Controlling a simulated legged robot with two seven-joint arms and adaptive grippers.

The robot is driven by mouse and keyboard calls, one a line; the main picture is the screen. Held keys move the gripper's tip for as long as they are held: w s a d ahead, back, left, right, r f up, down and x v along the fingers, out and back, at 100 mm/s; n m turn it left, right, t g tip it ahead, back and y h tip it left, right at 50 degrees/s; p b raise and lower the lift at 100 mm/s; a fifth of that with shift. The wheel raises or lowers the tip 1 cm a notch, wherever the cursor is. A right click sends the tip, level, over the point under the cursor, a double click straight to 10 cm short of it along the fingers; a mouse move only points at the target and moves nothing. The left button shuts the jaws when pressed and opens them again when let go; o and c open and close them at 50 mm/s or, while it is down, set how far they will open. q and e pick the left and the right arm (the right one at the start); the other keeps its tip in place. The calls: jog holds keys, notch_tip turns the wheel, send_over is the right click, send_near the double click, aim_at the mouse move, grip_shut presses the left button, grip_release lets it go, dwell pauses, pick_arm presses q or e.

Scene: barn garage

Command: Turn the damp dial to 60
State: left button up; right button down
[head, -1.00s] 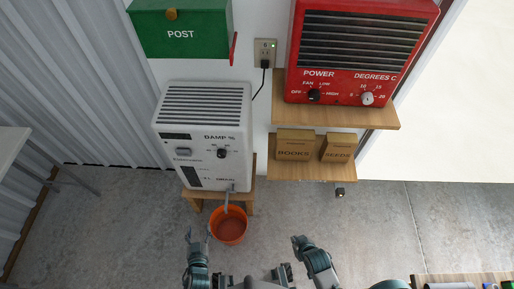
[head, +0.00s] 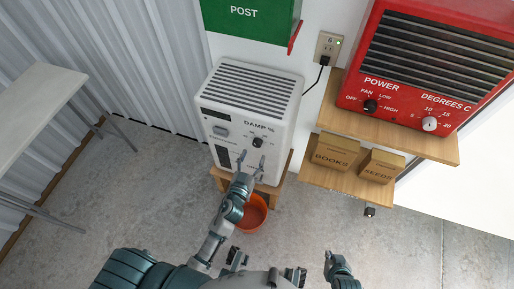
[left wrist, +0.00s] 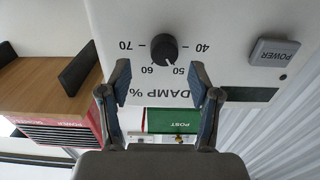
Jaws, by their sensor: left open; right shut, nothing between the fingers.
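The white dehumidifier (head: 222,88) stands on a small wooden stand below the green post box. Its black damp dial (head: 258,142) is on the front panel. In the left wrist view, which is upside down, the dial (left wrist: 164,47) has its white pointer between 50 and 60, nearer 50. My left gripper (head: 251,162) is open in front of the panel, just below the dial in the head view. In the left wrist view its fingers (left wrist: 160,88) are spread wide, with the dial beyond the tips and nothing held. My right gripper (head: 329,260) is shut and empty, low over the floor.
A grey power button (left wrist: 273,52) is on the same panel. An orange bucket (head: 254,216) stands on the floor under the drain. The red heater (head: 440,50) sits on a wooden shelf (head: 400,135) at right, above boxes. A white table (head: 35,110) is at left.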

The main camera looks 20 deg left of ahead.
aim_at(256, 146)
pick_arm(q)
jog(key=w, duration=0.4)
jog(key=shift+a, duration=0.25)
jog(key=shift+w+a+f, duration=0.1)
jog(key=shift+w+a, duration=0.05)
jog(key=shift+w, duration=0.2)
jog(key=shift+d, duration=0.25)
jog(key=shift+c, duration=0.4)
jog(key=c, duration=0.4)
jog(key=shift+d, duration=0.1)
jog(key=c, duration=0.7)
jog(key=shift+o, duration=0.2)
